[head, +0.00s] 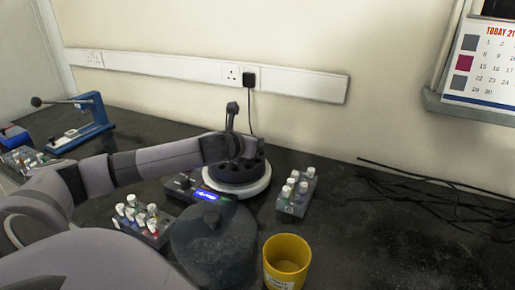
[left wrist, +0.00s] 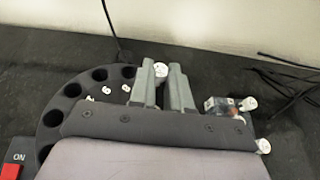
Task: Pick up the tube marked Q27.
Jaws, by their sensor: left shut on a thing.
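My left gripper (left wrist: 163,88) is shut on a tube whose white cap (left wrist: 160,70) shows between the fingers in the left wrist view. I cannot read a mark on that cap, and the tube's body is hidden. In the head view the left gripper (head: 243,150) is over the round dark rotor (head: 240,172) with open holes. The rotor also shows at the left of the left wrist view (left wrist: 62,103). A grey rack (head: 290,207) with several white-capped tubes stands right of it. Another rack (head: 155,238) of tubes stands in front left. My right gripper is not in view.
A yellow cup (head: 287,264) stands at the front. A dark grey rounded object (head: 215,245) is left of it. A blue press-like device (head: 85,125) is at the far left. Black cables (head: 430,182) lie at right. The bench's front right is clear.

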